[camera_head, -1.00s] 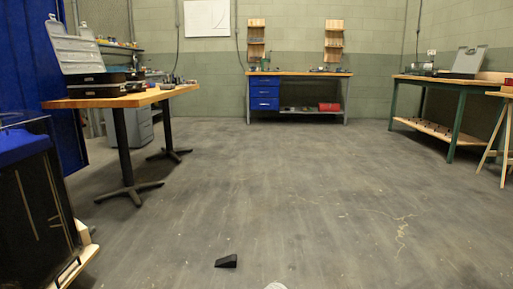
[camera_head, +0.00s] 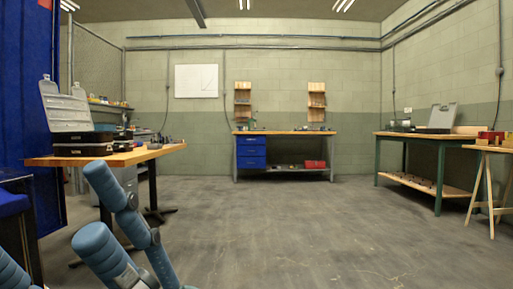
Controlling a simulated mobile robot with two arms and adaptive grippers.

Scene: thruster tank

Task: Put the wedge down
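The wedge is not in view now. My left arm's blue links (camera_head: 122,230) rise at the lower left, in front of the wooden table's legs. The gripper end of this arm is not in view, so I cannot see what it holds. My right gripper is not in view either.
A wooden-topped table (camera_head: 150,154) with open cases stands at the left. A workbench (camera_head: 285,132) with blue drawers is against the back wall. A green-legged bench (camera_head: 437,142) and a trestle table (camera_head: 490,149) stand at the right. The middle floor (camera_head: 290,220) is clear.

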